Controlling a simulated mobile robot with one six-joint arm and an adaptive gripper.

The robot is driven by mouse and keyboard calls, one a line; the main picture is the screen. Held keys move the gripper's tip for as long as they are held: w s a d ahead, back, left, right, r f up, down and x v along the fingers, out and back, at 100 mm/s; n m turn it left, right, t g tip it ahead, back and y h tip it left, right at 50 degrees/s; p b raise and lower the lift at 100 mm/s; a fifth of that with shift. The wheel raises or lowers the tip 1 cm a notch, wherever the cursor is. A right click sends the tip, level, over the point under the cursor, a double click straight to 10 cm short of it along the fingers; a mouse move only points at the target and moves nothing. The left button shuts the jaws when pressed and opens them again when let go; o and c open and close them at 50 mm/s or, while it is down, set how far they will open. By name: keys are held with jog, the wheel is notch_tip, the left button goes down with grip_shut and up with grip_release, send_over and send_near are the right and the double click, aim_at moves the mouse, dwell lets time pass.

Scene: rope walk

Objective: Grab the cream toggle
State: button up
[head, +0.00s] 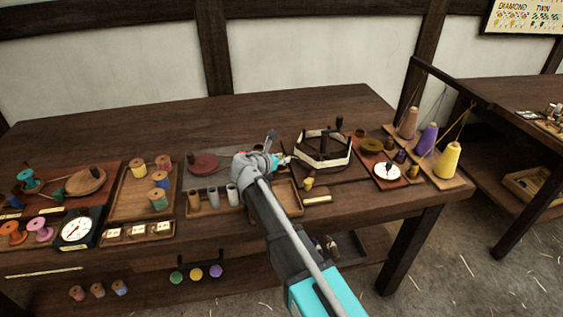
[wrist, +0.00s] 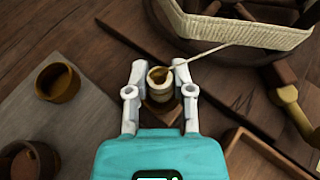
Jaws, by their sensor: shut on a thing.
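The cream toggle (wrist: 158,88) is a small pale barrel shape with a brownish top, seen from above in the wrist view. My gripper (wrist: 159,92) has one finger on each side of it and is shut on it. A thin pale cord runs from its top up to the right. A small brown block (wrist: 160,114) shows just below it. In the head view my gripper (head: 280,161) is over the table, left of the cream-walled frame, and mostly hides the toggle.
A dark frame with a cream woven wall (head: 334,159) stands close on the right. Grey and brown cups (head: 213,197) stand on a tray to the left. Yellow, purple and tan cones (head: 447,161) stand at the right. The back of the table (head: 130,128) is clear.

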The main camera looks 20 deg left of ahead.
dwell(0.4)
notch_tip(320, 180, up, 3)
jog(key=p, duration=0.2)
jog(key=shift+f+p, duration=0.15)
jog(key=shift+p, duration=0.25)
jog(key=s+r+p, duration=1)
jog(key=s, duration=0.4)
jog(key=shift+r, duration=0.15)
